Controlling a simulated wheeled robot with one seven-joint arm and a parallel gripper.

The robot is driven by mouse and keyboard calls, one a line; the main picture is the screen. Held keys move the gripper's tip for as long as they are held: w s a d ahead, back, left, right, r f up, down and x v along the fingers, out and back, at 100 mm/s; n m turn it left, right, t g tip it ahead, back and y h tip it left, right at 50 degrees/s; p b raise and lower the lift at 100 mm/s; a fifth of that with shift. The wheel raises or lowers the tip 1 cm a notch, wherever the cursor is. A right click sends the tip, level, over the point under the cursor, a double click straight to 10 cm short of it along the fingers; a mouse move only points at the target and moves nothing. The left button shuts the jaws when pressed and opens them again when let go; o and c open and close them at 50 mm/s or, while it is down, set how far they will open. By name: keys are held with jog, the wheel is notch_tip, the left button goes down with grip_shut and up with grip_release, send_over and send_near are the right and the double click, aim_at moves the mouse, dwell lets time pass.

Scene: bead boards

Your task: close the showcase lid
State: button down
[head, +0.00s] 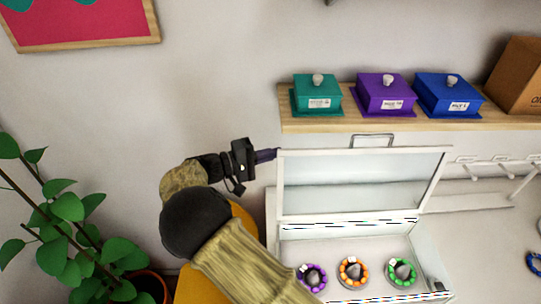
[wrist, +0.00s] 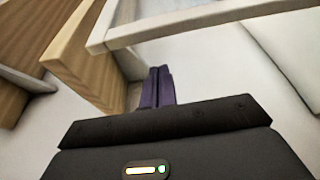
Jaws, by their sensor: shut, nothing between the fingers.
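The showcase (head: 431,262) is a white case with its lid (head: 362,152) raised, standing open at the back. The lid has a white frame, a clear pane and a metal handle (head: 373,137) on its top edge. Beaded rings in purple (head: 304,279), orange (head: 343,271) and green (head: 392,276) lie inside. My gripper (head: 277,154) is at the lid's upper left corner, its purple fingers shut and empty. In the wrist view the shut fingers (wrist: 157,87) point toward a pale frame bar (wrist: 185,20), probably the lid's. I cannot tell whether they touch it.
A wooden shelf (head: 420,123) above the lid holds teal (head: 318,97), purple (head: 385,93) and blue (head: 448,95) boxes and a cardboard box (head: 519,78). White hooks (head: 490,168) are at right. A potted plant (head: 70,208) stands at left.

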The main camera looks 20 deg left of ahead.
jog(key=s, duration=0.1)
jog(key=s+p, duration=0.1)
jog(key=s+d, duration=0.1)
jog(key=shift+s+r+p, duration=0.25)
jog(key=shift+s+p, duration=0.05)
jog(key=shift+d, duration=0.2)
